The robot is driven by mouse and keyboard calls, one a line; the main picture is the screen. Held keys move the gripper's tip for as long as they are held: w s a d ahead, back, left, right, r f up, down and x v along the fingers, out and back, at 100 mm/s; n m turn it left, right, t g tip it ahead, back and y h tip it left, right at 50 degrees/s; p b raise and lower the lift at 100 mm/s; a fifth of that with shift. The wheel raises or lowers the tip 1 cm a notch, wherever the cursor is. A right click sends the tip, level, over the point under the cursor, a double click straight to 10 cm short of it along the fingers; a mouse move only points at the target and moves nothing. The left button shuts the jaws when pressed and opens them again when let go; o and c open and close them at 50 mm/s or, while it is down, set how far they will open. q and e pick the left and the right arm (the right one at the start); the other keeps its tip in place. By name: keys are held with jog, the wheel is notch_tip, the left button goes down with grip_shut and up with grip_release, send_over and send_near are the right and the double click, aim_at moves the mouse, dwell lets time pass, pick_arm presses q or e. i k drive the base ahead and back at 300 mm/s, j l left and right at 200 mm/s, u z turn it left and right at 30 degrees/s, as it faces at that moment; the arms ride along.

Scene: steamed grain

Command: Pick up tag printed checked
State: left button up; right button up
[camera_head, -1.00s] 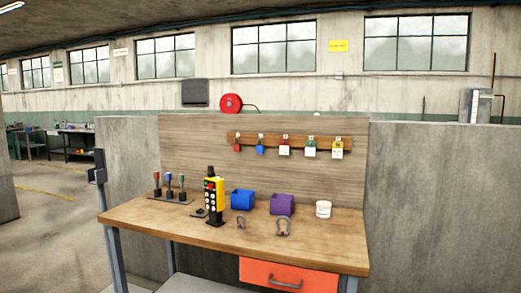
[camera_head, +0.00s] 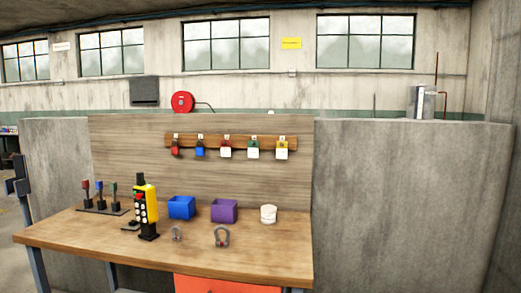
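Several padlocks with tags hang on a wooden rail (camera_head: 238,141) on the backboard. From left they are a red padlock (camera_head: 175,149), a blue padlock (camera_head: 200,149), then one with a red top and white tag (camera_head: 225,152), one with a green top and white tag (camera_head: 253,152), and a yellow one with a white tag (camera_head: 282,152). The print on the tags is too small to read, so I cannot tell which says checked. Neither of my grippers is in view.
The wooden workbench (camera_head: 180,258) holds a yellow pendant control (camera_head: 146,208), a blue bin (camera_head: 181,207), a purple bin (camera_head: 224,211), a white tub (camera_head: 268,214), two shackles (camera_head: 222,237) and a rack of coloured-handled tools (camera_head: 101,206). The bench's front right is clear.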

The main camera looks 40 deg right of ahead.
aim_at(252, 151)
jog(key=i+l, duration=0.1)
jog(key=l, duration=0.35)
jog(key=i+l, duration=0.1)
jog(key=l, duration=0.4)
jog(key=i+l, duration=0.1)
jog(key=l, duration=0.35)
jog(key=i+l, duration=0.15)
jog(key=l, duration=0.3)
jog(key=i+l, duration=0.1)
jog(key=l, duration=0.4)
jog(key=i+l, duration=0.1)
jog(key=l, duration=0.35)
jog(key=i+l, duration=0.1)
jog(key=l, duration=0.35)
